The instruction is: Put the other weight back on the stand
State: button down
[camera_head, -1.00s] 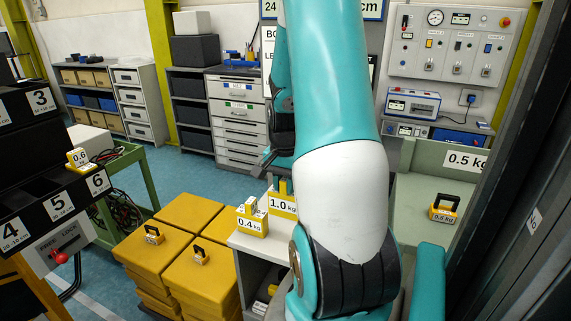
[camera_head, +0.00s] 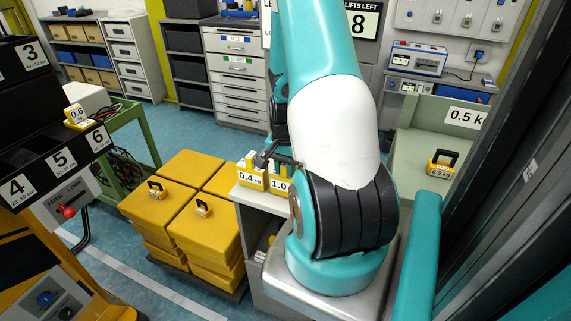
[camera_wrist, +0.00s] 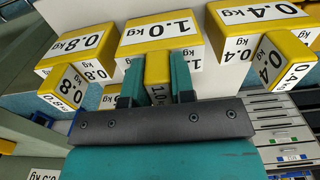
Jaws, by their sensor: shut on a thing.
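The 1.0 kg weight (camera_wrist: 158,27), yellow with a white label, is in the middle of a row in the wrist view. My gripper (camera_wrist: 156,88) is shut on its upright handle. The 0.8 kg weight (camera_wrist: 85,42) is on its left and the 0.4 kg weight (camera_wrist: 262,14) on its right. In the head view, the 1.0 kg weight (camera_head: 280,186) is beside the 0.4 kg weight (camera_head: 251,180) at the white-topped stand (camera_head: 246,199). My arm hides part of it and the 0.8 kg weight. I cannot tell whether its base touches the stand.
A 0.5 kg weight (camera_head: 441,163) sits in the green tray (camera_head: 410,150) at right. A 0.6 kg weight (camera_head: 77,117) is on the black numbered rack (camera_head: 40,165) at left. Yellow stacked blocks (camera_head: 160,212) with handled pieces stand left of the stand. Blue floor is open behind.

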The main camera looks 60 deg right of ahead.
jog(key=shift+f, duration=0.15)
jog(key=c, duration=1)
grip_release()
jog(key=shift+o, duration=0.2)
notch_tip(320, 180, up, 12)
jog(key=b, duration=0.1)
jog(key=w+a+r+n, duration=0.2)
jog(key=a+n, duration=0.1)
jog(key=a, duration=0.3)
jog(key=w+a+r+n+t+y, duration=0.1)
jog(key=w+a+r+n, duration=0.15)
jog(key=a, duration=0.35)
jog(key=w+a+r+n, duration=0.1)
jog(key=w+a+n, duration=0.25)
jog(key=a, duration=0.35)
jog(key=s+a+r+n+y, duration=0.1)
jog(key=s+a+n, duration=0.3)
jog(key=a, duration=0.3)
jog(key=s+a+r+n+y, duration=0.1)
jog(key=s+a+r+n, duration=0.1)
jog(key=s+a+n, duration=0.2)
jog(key=s+a+r+n+g+y, duration=0.1)
jog(key=s+a+r+n, duration=0.1)
jog(key=s+a+n, duration=0.2)
jog(key=a+n, duration=0.3)
jog(key=a, duration=0.4)
jog(key=shift+s, duration=0.2)
